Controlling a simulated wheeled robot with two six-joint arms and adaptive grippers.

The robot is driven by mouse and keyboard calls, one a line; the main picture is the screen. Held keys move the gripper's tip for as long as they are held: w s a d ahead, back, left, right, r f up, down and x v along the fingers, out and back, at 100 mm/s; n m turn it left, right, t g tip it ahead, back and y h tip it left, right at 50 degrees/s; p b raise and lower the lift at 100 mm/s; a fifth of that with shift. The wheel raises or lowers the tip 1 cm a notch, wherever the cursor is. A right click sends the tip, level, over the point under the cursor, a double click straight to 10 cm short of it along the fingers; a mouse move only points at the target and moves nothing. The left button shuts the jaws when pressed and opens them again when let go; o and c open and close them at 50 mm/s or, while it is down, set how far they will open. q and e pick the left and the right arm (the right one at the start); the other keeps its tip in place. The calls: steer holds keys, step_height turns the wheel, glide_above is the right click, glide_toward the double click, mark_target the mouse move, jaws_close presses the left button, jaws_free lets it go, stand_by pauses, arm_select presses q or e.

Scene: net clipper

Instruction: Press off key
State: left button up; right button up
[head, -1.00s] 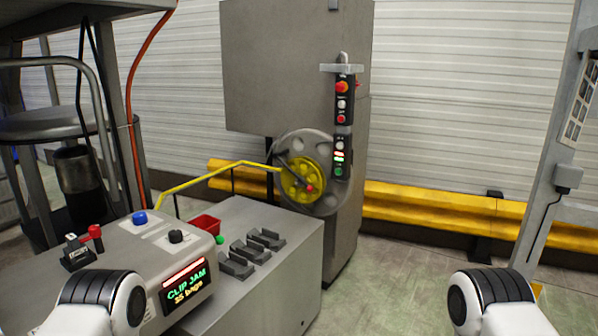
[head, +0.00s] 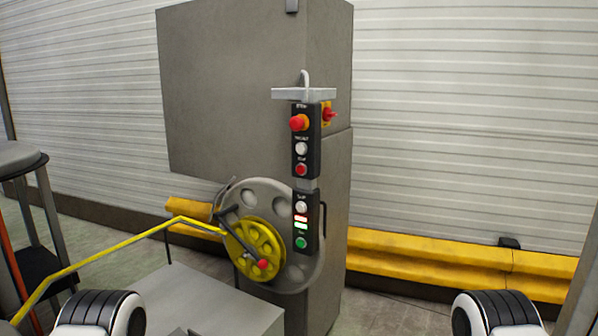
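A black control strip (head: 304,160) hangs on the front edge of a tall grey cabinet (head: 262,85) in the head view. The labels are too small to read surely, so I cannot tell which is the off key. White and black parts of my two arms show at the bottom corners. Neither gripper is in view.
A grey and yellow wheel (head: 258,240) stands left of the lower strip, with a yellow bar (head: 110,258) reaching left from it. A low grey housing (head: 200,300) lies in front. A yellow barrier (head: 440,262) runs along the wall at right.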

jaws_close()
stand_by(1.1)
